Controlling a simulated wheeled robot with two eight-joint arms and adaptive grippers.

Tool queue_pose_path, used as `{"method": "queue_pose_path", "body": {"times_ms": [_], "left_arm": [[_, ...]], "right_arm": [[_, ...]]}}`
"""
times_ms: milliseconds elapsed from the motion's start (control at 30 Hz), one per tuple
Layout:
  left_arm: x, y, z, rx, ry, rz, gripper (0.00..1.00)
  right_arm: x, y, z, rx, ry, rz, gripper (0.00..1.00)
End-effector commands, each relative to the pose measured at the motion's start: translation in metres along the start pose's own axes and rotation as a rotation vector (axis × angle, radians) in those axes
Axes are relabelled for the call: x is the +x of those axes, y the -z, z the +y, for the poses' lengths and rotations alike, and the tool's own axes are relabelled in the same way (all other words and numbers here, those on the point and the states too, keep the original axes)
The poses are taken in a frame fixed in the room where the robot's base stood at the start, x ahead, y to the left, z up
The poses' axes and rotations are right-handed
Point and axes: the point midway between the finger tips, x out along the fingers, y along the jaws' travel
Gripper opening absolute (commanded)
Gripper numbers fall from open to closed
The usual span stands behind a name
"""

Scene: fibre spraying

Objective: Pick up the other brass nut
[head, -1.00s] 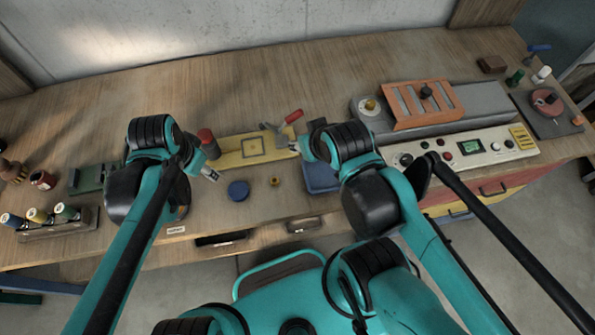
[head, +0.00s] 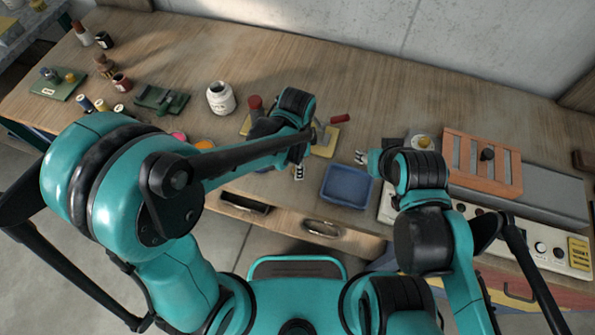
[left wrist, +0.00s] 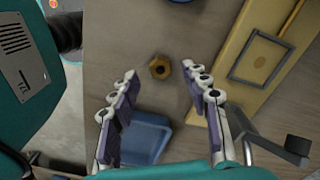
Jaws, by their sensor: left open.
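The brass nut (left wrist: 160,67) lies on the wooden bench in the left wrist view. It sits at the tips of my left gripper, between the two open fingers in the picture and apart from both. My left gripper (head: 298,173) is open and empty, pointing down over the bench left of the blue tray (head: 347,187). The nut cannot be made out in the head view, where my left arm and gripper cover that area. A brass piece (head: 424,142) sits on the grey machine. My right gripper (head: 361,157) hangs above the bench behind the tray; its jaws are too small to judge.
The yellow board (left wrist: 262,55) with a square frame lies right of the nut in the left wrist view. The blue tray stands close by. A red-handled tool (head: 340,119), a white jar (head: 221,98) and the orange-slatted machine (head: 482,165) are further off.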

Motion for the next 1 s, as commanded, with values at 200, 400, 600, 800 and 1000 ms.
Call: {"method": "queue_pose_path", "body": {"times_ms": [200, 400, 600, 800, 1000], "left_arm": [[0.022, 0.000, 0.000, -0.001, 0.000, 0.000, 0.47], [0.022, 0.000, 0.000, -0.001, 0.000, 0.000, 0.47], [0.022, 0.000, 0.000, -0.001, 0.000, 0.000, 0.00], [0.022, 0.000, 0.000, -0.001, 0.000, 0.000, 0.00], [0.018, 0.000, 0.000, -0.001, 0.000, 0.000, 0.00]], "right_arm": [[0.008, -0.005, 0.000, 0.000, 0.000, 0.000, 0.40], [0.007, -0.005, 0.000, 0.000, 0.000, 0.000, 0.40], [0.007, -0.005, 0.000, 0.000, 0.000, 0.000, 0.40], [0.007, -0.005, 0.000, 0.000, 0.000, 0.000, 0.40], [0.005, -0.004, 0.000, 0.000, 0.000, 0.000, 0.40]]}}
